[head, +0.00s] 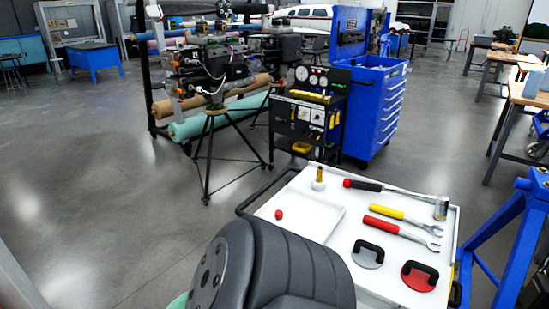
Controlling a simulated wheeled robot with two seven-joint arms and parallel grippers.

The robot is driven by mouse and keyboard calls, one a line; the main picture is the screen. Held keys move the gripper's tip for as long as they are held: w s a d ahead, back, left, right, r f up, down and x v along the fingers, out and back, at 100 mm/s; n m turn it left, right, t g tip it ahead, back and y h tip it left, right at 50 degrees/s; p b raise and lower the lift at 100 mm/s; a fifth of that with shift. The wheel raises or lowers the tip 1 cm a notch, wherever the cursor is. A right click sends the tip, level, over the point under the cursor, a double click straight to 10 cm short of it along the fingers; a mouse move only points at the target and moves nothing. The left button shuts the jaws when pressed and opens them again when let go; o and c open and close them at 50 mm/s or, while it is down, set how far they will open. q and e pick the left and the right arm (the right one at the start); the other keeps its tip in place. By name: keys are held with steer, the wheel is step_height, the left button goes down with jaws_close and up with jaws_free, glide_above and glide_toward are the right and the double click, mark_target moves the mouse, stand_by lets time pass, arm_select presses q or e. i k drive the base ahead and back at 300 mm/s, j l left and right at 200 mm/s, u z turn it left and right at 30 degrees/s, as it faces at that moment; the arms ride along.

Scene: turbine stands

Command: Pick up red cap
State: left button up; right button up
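A small red cap (279,214) sits in the shallow white tray section (322,222) at the left end of a white cart top (408,203). It stands apart from the tools on the cart. A large dark grey ribbed part of my own body covers the bottom centre of the head view and hides the cart's near left edge. Neither of my grippers shows in the head view.
On the cart are a gold-tipped white item (318,178), a black-and-red handled tool (376,187), yellow (402,217) and red (398,230) wrenches, and grey (368,254) and red (419,276) discs with black handles. A blue frame (515,225) stands close right. Open floor lies left.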

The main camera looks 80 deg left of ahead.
mark_target(279, 214)
steer(key=u, duration=2.65)
